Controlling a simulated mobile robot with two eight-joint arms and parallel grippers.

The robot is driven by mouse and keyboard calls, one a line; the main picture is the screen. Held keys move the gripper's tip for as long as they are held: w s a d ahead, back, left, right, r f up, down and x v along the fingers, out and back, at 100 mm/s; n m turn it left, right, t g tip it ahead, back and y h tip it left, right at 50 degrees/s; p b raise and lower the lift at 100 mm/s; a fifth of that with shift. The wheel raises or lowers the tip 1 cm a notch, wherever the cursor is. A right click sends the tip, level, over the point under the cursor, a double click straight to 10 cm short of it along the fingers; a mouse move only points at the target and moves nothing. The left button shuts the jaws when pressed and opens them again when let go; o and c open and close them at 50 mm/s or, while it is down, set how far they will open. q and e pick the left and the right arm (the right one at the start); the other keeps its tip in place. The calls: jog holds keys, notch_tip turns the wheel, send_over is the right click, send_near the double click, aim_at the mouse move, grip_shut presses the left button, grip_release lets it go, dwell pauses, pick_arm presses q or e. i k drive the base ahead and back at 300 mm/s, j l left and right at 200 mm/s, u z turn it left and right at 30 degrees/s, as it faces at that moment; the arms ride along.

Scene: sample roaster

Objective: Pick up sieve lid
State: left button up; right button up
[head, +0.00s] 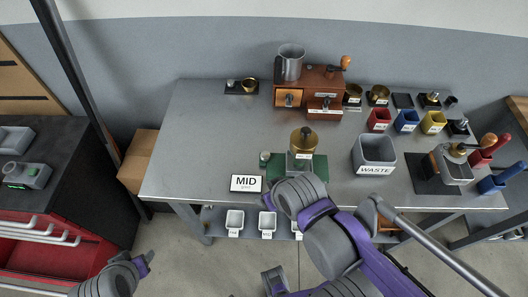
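A brass-coloured round piece with a knob on top (303,138), which looks like the sieve lid, sits upright on a grey stand or body near the middle of the table. This stands on a green mat (319,168). My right arm reaches in from below, and its grey and purple links cover the front of the mat. No fingers show on it, so its gripper is hidden or out of view. Part of my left arm shows at the bottom left, off the table; no fingers show there either. Nothing is seen touching the brass piece.
A wooden grinder (308,88) and coloured cups (407,120) stand behind. The table's left part (205,140) is clear.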

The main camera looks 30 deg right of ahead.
aim_at(304, 139)
jog(key=l+z, duration=0.2)
jog(key=z, duration=0.15)
jog(key=l+z, duration=0.2)
jog(key=z, duration=0.15)
jog(key=l+z, duration=0.15)
jog(key=z, duration=0.2)
